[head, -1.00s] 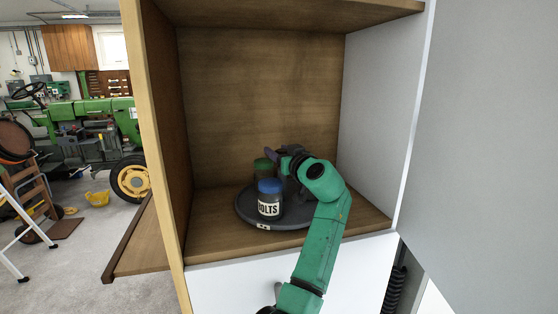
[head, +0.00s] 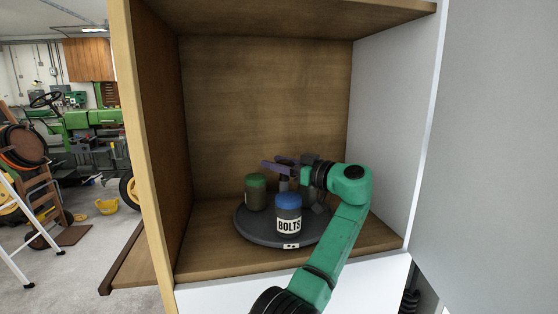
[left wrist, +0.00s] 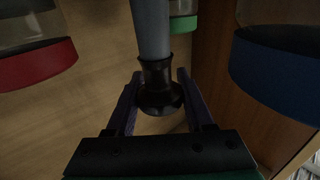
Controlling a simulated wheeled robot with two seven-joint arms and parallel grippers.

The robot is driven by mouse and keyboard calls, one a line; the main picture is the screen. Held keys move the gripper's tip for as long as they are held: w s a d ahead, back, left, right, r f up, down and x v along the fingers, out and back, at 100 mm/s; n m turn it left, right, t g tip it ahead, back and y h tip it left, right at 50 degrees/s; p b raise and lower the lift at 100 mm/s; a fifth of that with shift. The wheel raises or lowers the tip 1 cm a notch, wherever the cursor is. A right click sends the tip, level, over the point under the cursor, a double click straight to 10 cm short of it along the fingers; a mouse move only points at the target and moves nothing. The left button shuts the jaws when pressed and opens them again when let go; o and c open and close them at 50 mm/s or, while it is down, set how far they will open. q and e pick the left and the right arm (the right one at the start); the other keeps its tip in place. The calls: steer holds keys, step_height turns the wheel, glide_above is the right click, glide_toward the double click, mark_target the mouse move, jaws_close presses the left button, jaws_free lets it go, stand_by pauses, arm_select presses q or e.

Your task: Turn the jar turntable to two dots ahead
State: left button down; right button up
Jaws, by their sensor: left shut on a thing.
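The dark round turntable (head: 262,236) sits on the cabinet's wooden shelf. It carries a blue-lidded jar labelled BOLTS (head: 288,212) at the front and a green-lidded jar (head: 256,192) at the left. A white tag with small dark dots (head: 291,246) is on the front rim. My left gripper (head: 282,165) is above the back half, shut on the upright centre post (left wrist: 153,35), which has a dark flared fitting between the fingers (left wrist: 155,102). The left wrist view also shows a red-lidded jar (left wrist: 35,65) and the blue lid (left wrist: 285,72). My right gripper is not in view.
The cabinet's wooden side wall (head: 158,130) stands left and a white side wall (head: 385,130) right, with a board (head: 262,9) overhead. My forearm crosses the front right of the shelf. A tractor (head: 85,135) and ladder stand far off at the left.

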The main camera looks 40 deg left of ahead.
arm_select(q)
steer(key=shift+s+a+n+g+p, duration=0.15)
steer(key=shift+n+g+p, duration=0.25)
steer(key=shift+g, duration=0.4)
steer(key=shift+f, duration=0.1)
steer(key=shift+f+g, duration=0.15)
steer(key=shift+g, duration=0.15)
steer(key=shift+c, duration=1.4)
jaws_free()
steer(key=w+d+p, duration=0.1)
steer(key=d+p, duration=0.2)
steer(key=d, duration=0.8)
steer(key=shift+d, duration=0.15)
steer(key=shift+w, duration=0.1)
